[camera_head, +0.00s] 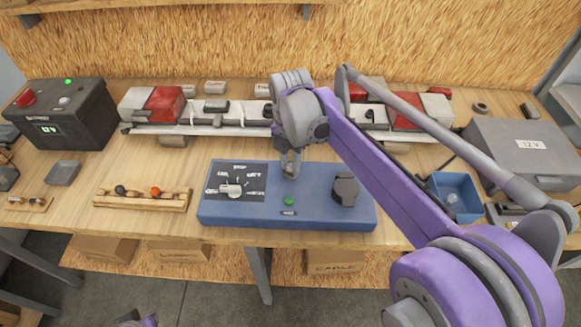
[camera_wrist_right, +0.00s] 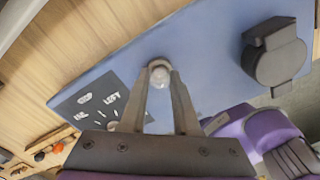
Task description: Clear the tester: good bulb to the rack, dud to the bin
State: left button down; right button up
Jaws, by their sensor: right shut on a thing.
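The tester (camera_head: 325,212) is a blue box on the bench with a dark printed panel, a lit green lamp and a dark round fitting at its right. My right gripper (camera_head: 290,172) points down over the middle of the tester. In the right wrist view its fingers (camera_wrist_right: 162,85) are shut on a clear round bulb (camera_wrist_right: 160,76) at or just above the tester's top; I cannot tell if it is seated. The wooden rack (camera_head: 118,202) at the left holds small dark and orange-topped items. The blue bin (camera_head: 470,185) at the right has a pale object inside. My left gripper is not visible.
A black 12 V box (camera_head: 75,135) stands at the back left and a grey 12 V box (camera_head: 500,140) at the right. A long light bar with red-and-white ends (camera_head: 150,105) lies behind the tester. Bench between rack and tester is clear.

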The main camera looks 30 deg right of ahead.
aim_at(289, 164)
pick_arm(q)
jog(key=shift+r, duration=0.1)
pick_arm(e)
jog(key=shift+r, duration=0.15)
